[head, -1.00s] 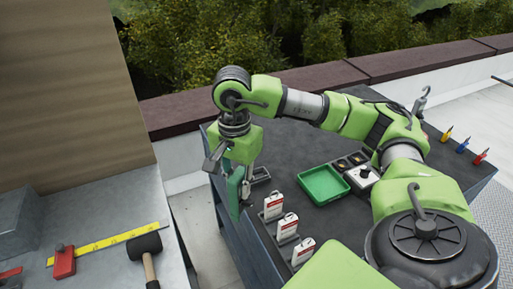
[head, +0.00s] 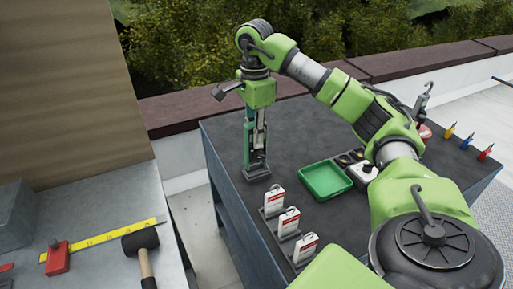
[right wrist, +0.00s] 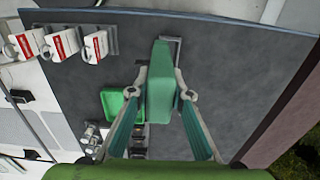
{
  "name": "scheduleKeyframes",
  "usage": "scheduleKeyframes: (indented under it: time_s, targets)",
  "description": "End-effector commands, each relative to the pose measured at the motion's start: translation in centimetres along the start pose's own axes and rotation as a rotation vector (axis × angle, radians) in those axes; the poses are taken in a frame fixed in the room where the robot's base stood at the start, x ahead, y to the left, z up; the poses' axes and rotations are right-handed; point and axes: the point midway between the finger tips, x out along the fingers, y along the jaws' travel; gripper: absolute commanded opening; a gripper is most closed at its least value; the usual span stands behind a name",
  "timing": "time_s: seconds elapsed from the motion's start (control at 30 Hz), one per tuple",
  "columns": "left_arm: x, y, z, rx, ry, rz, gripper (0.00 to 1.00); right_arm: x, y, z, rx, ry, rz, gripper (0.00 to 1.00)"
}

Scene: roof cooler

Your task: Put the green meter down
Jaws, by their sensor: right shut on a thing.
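My right gripper (head: 257,145) points down above the far left part of the dark table. It is shut on the green meter (right wrist: 160,92), which shows between its two fingers in the right wrist view. In the head view the fingers mostly hide the meter. A grey holder (head: 257,174) stands on the table directly under the gripper. In the right wrist view the holder (right wrist: 178,45) is partly hidden behind the meter. I cannot tell whether the meter touches it. My left gripper is not in view.
Several white-and-red tags (head: 289,221) stand in a row along the table's left edge. A green tray (head: 326,180) lies right of them. Coloured screwdrivers (head: 467,142) stand at the far right. The back middle of the dark table (head: 310,125) is clear.

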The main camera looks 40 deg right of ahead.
Motion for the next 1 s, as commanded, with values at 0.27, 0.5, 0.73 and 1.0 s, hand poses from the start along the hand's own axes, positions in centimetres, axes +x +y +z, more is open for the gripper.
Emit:
scheduleKeyframes:
  time_s: [0.27, 0.5, 0.73, 1.0]
  targets:
    - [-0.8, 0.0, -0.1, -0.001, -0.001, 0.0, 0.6, 2.1, -1.7, -1.1, 0.001, -0.001, -0.002, 0.0]
    - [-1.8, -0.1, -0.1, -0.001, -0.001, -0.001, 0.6, 5.2, -2.2, -1.5, 0.0, 0.001, -0.001, 0.0]
    - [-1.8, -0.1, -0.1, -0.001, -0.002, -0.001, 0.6, 5.9, -2.3, -1.5, 0.0, -0.001, -0.005, 0.0]
    - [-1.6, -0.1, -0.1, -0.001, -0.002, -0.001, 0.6, 6.5, -2.2, -1.5, 0.0, 0.0, -0.004, 0.0]
